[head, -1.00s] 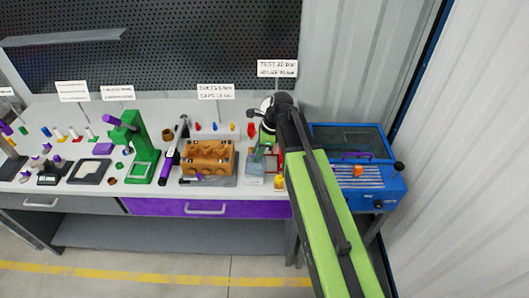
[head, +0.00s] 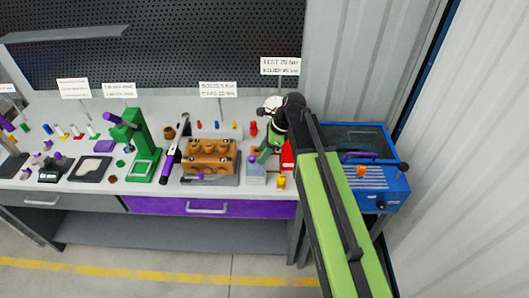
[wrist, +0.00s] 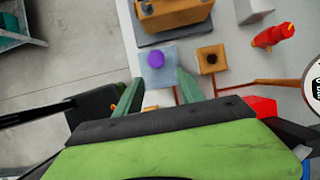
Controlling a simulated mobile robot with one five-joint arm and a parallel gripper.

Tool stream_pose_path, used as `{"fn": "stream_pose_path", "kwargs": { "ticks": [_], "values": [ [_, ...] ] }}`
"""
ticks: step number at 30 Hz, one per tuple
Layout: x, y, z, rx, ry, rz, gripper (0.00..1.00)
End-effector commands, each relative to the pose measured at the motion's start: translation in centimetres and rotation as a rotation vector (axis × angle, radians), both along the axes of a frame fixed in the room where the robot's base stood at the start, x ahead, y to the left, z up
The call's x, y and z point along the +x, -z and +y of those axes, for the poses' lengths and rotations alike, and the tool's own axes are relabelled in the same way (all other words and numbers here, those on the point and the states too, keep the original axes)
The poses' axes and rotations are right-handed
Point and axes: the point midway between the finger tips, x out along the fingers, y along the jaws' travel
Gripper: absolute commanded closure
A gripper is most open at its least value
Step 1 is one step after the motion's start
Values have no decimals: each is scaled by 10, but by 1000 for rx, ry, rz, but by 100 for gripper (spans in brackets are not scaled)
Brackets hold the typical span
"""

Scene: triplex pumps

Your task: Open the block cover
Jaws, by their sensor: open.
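A small grey-blue block (wrist: 158,72) with a round purple knob (wrist: 156,58) on top shows between and beyond my fingertips in the wrist view. I take its knobbed top for the block cover, but cannot tell for sure. In the head view the block (head: 256,178) stands on the bench, right of the large orange-brown pump block (head: 208,158). My gripper (wrist: 159,76) has its two green fingers apart, one on each side of the block, with nothing between them in their grip.
A brown square piece with a dark hole (wrist: 210,59) sits right of the block. A red part (wrist: 272,36) lies farther right. A blue bin-like machine (head: 362,180) stands at the bench's right end. A green press (head: 137,148) stands left of the pump block.

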Motion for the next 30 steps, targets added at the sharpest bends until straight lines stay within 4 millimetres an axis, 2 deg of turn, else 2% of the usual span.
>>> {"fn": "stream_pose_path", "kwargs": {
  "ticks": [5, 15, 21, 25, 30],
  "values": [
    [-1, -27, -8, 0, 1, 0, 54],
    [-4, -106, -41, 0, 2, 0, 54],
    [-6, -143, -58, 0, 1, -1, 54],
    [-6, -156, -66, 0, 0, -1, 54],
    [-7, -160, -69, 0, -1, -1, 54]
  ]
}}
